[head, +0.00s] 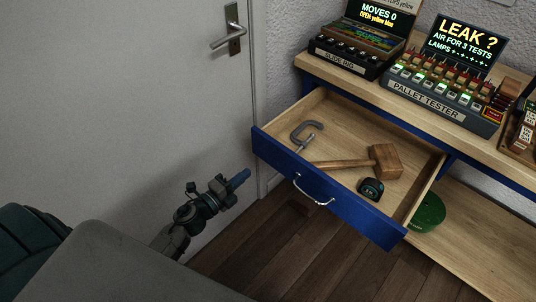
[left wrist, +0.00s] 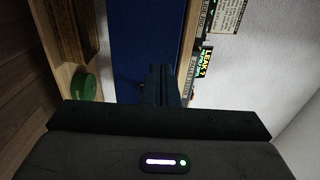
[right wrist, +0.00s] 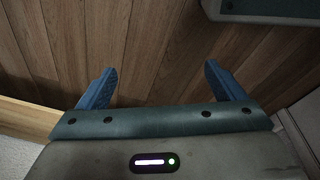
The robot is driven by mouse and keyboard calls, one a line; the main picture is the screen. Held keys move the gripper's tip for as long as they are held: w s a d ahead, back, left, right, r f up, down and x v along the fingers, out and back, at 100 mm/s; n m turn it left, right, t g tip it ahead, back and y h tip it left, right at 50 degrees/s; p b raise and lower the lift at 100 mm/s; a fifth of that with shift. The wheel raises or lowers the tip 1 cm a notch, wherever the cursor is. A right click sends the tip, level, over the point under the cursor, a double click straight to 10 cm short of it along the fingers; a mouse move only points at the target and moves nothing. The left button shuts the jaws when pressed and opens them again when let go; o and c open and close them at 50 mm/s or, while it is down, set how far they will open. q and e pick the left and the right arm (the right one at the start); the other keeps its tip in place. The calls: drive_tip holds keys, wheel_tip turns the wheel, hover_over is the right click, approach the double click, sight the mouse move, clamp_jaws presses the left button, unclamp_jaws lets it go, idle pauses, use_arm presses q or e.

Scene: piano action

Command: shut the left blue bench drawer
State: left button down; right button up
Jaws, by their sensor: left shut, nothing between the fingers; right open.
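The blue bench drawer (head: 350,208) stands pulled well out from the bench in the head view, with a silver handle (head: 312,194) on its front. My right gripper (right wrist: 160,72) is open and empty above the wooden floor.
A white door (head: 120,100) with a lever handle (head: 230,40) stands at the left. The bench top holds a slide rig (head: 345,62) and a pallet tester (head: 430,97). A green round tin (head: 428,212) sits on the lower shelf (head: 475,240). Floor (head: 285,240) before the drawer is clear.

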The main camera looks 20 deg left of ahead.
sight(274, 151)
use_arm(q)
drive_tip(key=p+x, duration=0.2)
drive_tip(key=x, duration=0.7)
drive_tip(key=shift+w+d, duration=0.1)
drive_tip(key=shift+w, duration=0.15)
drive_tip(key=shift+w+d, duration=0.15)
drive_tip(key=shift+w, duration=0.25)
use_arm(e)
drive_tip(key=s+f, duration=0.4)
drive_tip(key=f, duration=0.2)
drive_tip(key=shift+d+f, duration=0.35)
drive_tip(key=shift+d, duration=0.1)
